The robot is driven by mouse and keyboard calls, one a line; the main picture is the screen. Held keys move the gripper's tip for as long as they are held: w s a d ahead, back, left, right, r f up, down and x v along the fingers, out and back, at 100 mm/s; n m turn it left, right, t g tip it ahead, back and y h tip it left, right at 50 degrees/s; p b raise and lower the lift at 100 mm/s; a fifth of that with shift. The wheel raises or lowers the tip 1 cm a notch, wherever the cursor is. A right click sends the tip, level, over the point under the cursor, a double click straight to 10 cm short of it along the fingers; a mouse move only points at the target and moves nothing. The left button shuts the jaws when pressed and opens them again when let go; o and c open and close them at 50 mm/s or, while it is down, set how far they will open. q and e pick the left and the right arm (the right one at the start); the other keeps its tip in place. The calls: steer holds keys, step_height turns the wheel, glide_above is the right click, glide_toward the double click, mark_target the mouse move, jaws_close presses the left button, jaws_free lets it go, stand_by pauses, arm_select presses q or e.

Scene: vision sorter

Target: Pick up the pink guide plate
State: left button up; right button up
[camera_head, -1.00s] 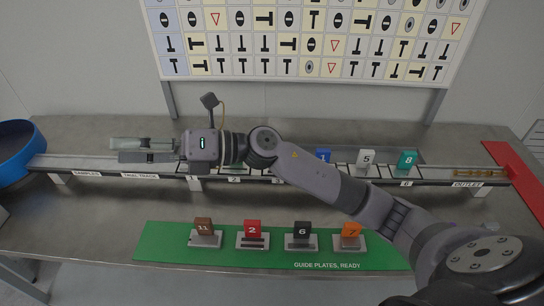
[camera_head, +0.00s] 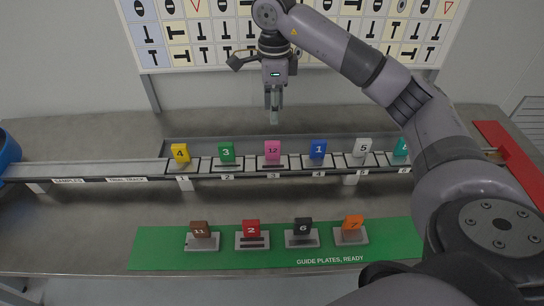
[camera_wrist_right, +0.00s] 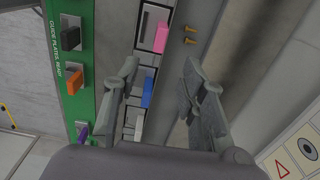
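The pink guide plate (camera_head: 272,149), marked 12, stands upright in slot 3 of the track, between the green plate 3 (camera_head: 226,153) and the blue plate 1 (camera_head: 318,150). My right gripper (camera_head: 274,116) hangs pointing down above and apart from it, its fingers seen edge-on in the head view. In the right wrist view, the fingers (camera_wrist_right: 160,66) are spread with nothing gripped; the pink plate (camera_wrist_right: 161,37) lies beyond the fingertips, and the blue plate (camera_wrist_right: 148,92) shows between the fingers. My left gripper is not in view.
The yellow plate 4 (camera_head: 180,153) and white plate 5 (camera_head: 362,147) stand in the same track (camera_head: 90,172). Several numbered plates stand on the green mat (camera_head: 160,253) in front. A symbol board (camera_head: 215,32) stands behind the table.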

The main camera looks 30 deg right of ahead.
mark_target(273, 142)
step_height(273, 142, down, 7)
steer(key=shift+f+p, duration=0.1)
steer(key=shift+p, duration=0.95)
steer(key=shift+a+f+p, duration=0.1)
steer(key=shift+f+p, duration=0.35)
step_height(273, 142, down, 4)
steer(key=shift+r+p, duration=0.15)
steer(key=shift+p, duration=0.85)
steer(key=shift+f, duration=0.45)
jaws_close()
steer(key=shift+w, duration=0.1)
